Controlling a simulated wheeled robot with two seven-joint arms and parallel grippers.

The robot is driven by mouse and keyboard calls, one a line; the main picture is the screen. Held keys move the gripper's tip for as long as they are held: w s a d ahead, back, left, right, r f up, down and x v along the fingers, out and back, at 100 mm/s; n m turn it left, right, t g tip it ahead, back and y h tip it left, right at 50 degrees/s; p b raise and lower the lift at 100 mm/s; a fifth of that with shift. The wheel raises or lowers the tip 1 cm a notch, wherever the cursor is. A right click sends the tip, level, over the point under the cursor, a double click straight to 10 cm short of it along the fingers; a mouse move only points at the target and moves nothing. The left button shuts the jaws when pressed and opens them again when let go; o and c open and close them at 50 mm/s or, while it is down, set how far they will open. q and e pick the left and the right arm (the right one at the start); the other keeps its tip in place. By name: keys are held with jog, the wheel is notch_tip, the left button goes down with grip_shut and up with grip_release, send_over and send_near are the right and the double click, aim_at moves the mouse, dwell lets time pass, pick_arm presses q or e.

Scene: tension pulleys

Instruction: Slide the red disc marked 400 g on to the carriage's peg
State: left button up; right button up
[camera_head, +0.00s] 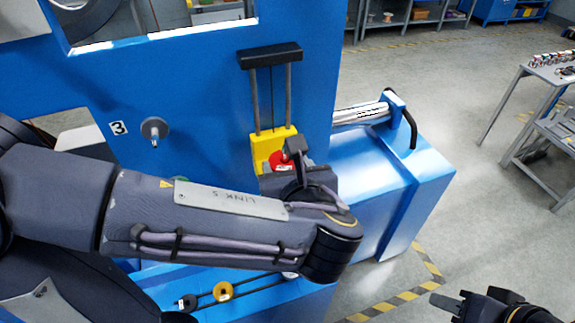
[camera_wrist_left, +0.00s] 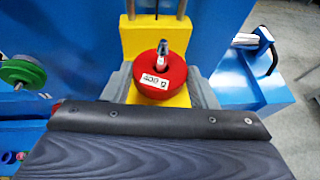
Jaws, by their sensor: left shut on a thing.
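The red disc marked 400 g (camera_wrist_left: 172,83) is at the yellow carriage (camera_wrist_left: 135,38), with the metal peg (camera_wrist_left: 162,46) showing at its centre, so it appears to be around the peg. How far along the peg it sits, I cannot tell. My left gripper (camera_wrist_left: 160,88) is shut on the disc, one grey finger on each side. In the head view the red disc (camera_head: 281,160) is partly hidden by my left gripper (camera_head: 290,165), and the yellow carriage (camera_head: 268,145) shows behind. My right gripper (camera_head: 468,298) looks open and empty at the lower right.
A blue machine panel (camera_head: 205,90) carries a bare post (camera_head: 154,128) beside a sign marked 3. Two guide rods (camera_head: 271,95) rise from the carriage to a black bar. A green disc (camera_wrist_left: 20,72) is at the left.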

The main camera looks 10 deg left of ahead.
pick_arm(q)
jog(key=shift+f, duration=0.1)
jog(key=shift+f+b, duration=0.65)
jog(key=shift+f, duration=0.1)
jog(key=shift+f, duration=0.15)
jog(key=o, duration=1.5)
jog(key=shift+c, duration=0.2)
jog(key=shift+s, duration=0.1)
jog(key=v, duration=0.7)
jog(key=shift+s+d+b, duration=0.2)
jog(key=shift+s+b, duration=0.1)
jog(key=shift+b, duration=0.15)
